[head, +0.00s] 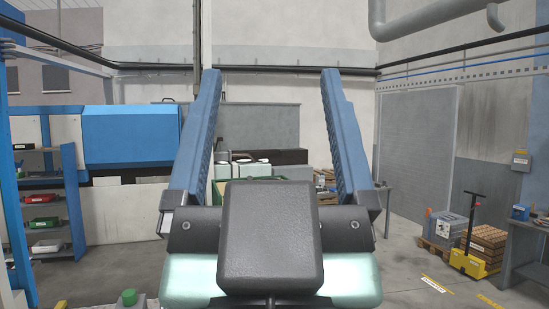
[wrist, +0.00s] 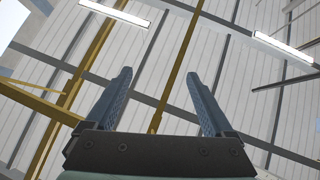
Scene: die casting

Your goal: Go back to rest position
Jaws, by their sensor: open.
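My gripper (head: 274,82) stands upright in the middle of the head view, close to the camera. Its two long blue ribbed fingers are wide apart, with nothing between them. In the wrist view my gripper (wrist: 157,72) is also open and empty, with its fingers against the ceiling. No object touches the fingers in either view.
A blue and white machine (head: 130,135) stands at the left behind a blue shelf (head: 48,200) with bins. At the right are a yellow pallet truck (head: 470,262), loaded pallets (head: 486,240) and a grey panel (head: 418,150). The wrist view shows ceiling beams (wrist: 178,65) and lamps (wrist: 283,47).

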